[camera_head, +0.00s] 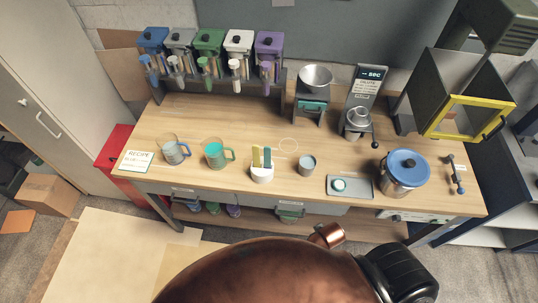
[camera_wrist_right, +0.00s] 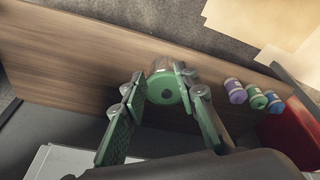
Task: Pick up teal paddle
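The teal paddle (camera_head: 268,157) stands upright in a white holder (camera_head: 262,174) near the front middle of the wooden table. A yellow paddle (camera_head: 257,157) stands in the same holder, just left of it. My right gripper (camera_wrist_right: 163,82) shows only in the right wrist view. Its two green-padded fingers are spread apart, with a round green object (camera_wrist_right: 165,90) beyond and between them; I cannot tell if they touch it. The paddles do not show in the right wrist view. My left gripper is in neither view.
A blue-grey mug (camera_head: 173,150) and a green mug (camera_head: 215,153) stand left of the holder. A grey cup (camera_head: 307,165), a tray (camera_head: 364,187) and a blue-lidded pot (camera_head: 404,174) stand right. Small bottles (camera_wrist_right: 256,98) lie on the lower shelf. Bare tabletop lies behind the holder.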

